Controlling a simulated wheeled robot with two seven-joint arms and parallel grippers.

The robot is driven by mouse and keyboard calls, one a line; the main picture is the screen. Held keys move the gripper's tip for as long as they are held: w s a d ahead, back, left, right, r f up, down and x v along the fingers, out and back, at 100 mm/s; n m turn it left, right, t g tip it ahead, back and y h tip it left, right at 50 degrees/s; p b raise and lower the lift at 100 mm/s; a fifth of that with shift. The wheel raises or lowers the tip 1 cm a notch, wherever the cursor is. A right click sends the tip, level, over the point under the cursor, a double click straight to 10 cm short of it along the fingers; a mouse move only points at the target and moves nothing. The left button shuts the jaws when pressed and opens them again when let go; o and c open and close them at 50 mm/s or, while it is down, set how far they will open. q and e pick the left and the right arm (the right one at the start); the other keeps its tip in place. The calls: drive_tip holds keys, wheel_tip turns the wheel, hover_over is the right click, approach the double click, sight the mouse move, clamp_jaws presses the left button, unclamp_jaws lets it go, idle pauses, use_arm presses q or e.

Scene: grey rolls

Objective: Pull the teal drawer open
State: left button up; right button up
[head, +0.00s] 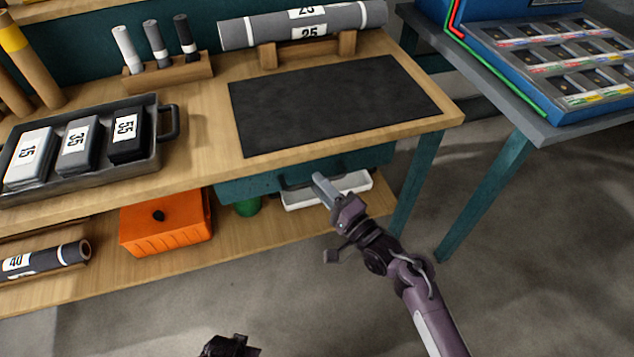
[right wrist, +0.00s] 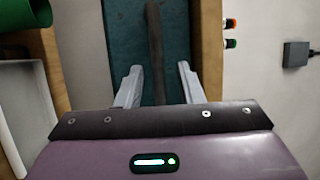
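The teal drawer (head: 250,187) sits under the worktop of the bench. Its front looks closed under the bench edge. It has a dark bar handle (head: 297,183), partly hidden behind my right gripper (head: 318,180). In the right wrist view the teal front (right wrist: 120,40) fills the top middle, and the dark handle (right wrist: 155,45) runs between the two grey fingers of my right gripper (right wrist: 159,68). Gaps show on both sides of the handle, so the fingers are open and apart from it. A dark part at the bottom edge, seemingly my left gripper (head: 230,346), shows too little to read its fingers.
On the lower shelf are a white tray (head: 354,182), an orange box (head: 165,228) and a green item (head: 247,206). A bench leg (head: 418,180) stands right of the drawer. A black mat (head: 330,100) lies on the worktop. The floor in front is clear.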

drive_tip(key=shift+x, duration=1)
drive_tip(key=shift+f, duration=0.15)
clamp_jaws()
